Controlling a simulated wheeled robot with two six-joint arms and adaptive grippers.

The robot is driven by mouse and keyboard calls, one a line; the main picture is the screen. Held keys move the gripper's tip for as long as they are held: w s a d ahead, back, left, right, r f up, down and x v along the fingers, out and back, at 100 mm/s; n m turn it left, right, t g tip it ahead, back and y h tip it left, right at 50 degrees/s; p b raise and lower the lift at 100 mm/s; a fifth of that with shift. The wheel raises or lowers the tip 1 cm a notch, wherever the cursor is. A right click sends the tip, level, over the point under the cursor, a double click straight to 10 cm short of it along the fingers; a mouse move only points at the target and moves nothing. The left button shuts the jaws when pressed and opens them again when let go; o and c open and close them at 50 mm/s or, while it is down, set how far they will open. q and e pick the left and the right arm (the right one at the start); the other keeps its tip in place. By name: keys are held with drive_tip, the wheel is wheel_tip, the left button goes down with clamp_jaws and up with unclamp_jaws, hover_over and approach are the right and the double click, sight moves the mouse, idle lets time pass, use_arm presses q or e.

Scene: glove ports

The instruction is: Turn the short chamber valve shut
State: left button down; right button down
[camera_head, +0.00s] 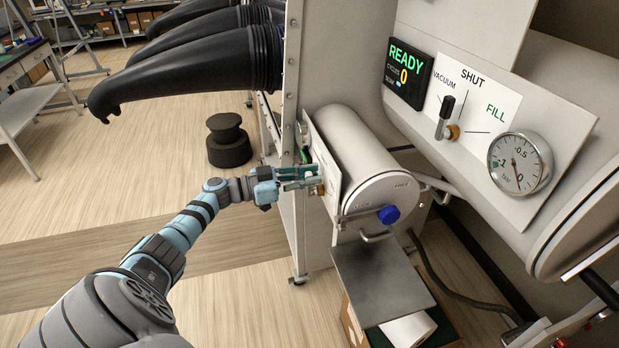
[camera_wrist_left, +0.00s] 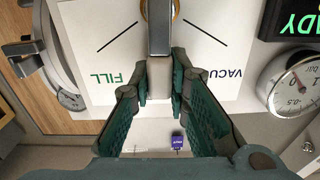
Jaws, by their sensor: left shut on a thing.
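The short chamber (camera_head: 362,150) is the smaller white cylinder in the head view, with a blue knob (camera_head: 388,214) on its end door. My left gripper (camera_head: 300,178) is at the plate on its left side. In the left wrist view, the gripper (camera_wrist_left: 160,88) is shut on the grey valve lever (camera_wrist_left: 159,38). The lever's brass hub is at the top edge. The valve plate (camera_wrist_left: 90,72) reads FILL and VACU, upside down. The lever lies between the two marked lines, away from both. The label behind the fingers is hidden. My right gripper is not in view.
The large chamber's panel (camera_head: 540,112) has its own black lever (camera_head: 446,108) and a gauge (camera_head: 519,163). Black glove sleeves (camera_head: 190,65) hang above my left arm. A grey shelf (camera_head: 380,282) sits below the short chamber.

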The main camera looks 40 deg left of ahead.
use_arm(q)
drive_tip(key=shift+a, duration=0.1)
idle(0.3)
drive_tip(key=c, duration=1.5)
unclamp_jaws()
drive_tip(key=v, duration=1.2)
